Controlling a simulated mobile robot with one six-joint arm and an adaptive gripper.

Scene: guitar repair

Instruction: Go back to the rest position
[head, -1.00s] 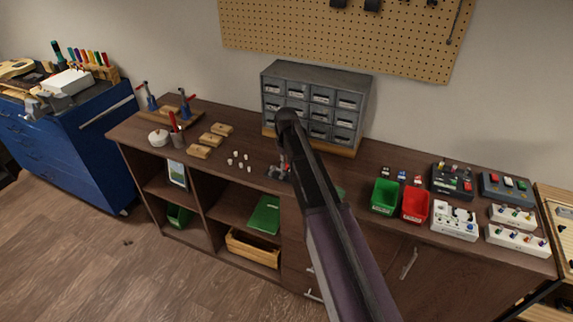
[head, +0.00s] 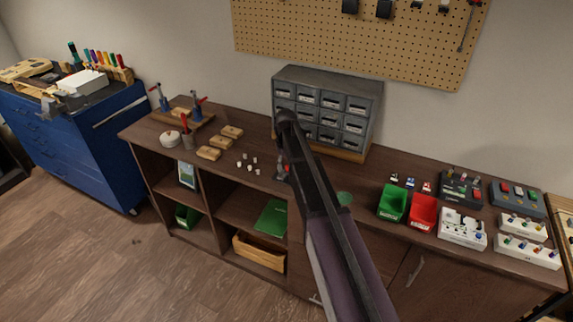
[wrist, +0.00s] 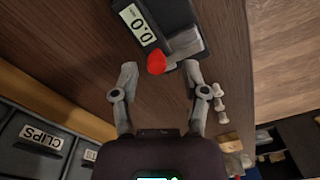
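My gripper (wrist: 160,73) is open in the wrist view, its two grey fingers spread wide over the brown bench top. Nothing is held between them. A dark device with a display reading 0.0 (wrist: 141,25) and a red knob (wrist: 156,63) lies just past the fingertips. I cannot tell whether the fingers touch it. In the head view my arm crosses the bench from the lower right, and the gripper is mostly hidden near the drawer cabinet.
A grey drawer cabinet (head: 328,79) stands at the bench's back, close to the arm. Small white pieces (head: 253,162), wooden blocks (head: 220,143), a green bin (head: 392,203) and a red bin (head: 423,213) sit on the bench (head: 340,178). A blue tool chest (head: 60,140) stands left.

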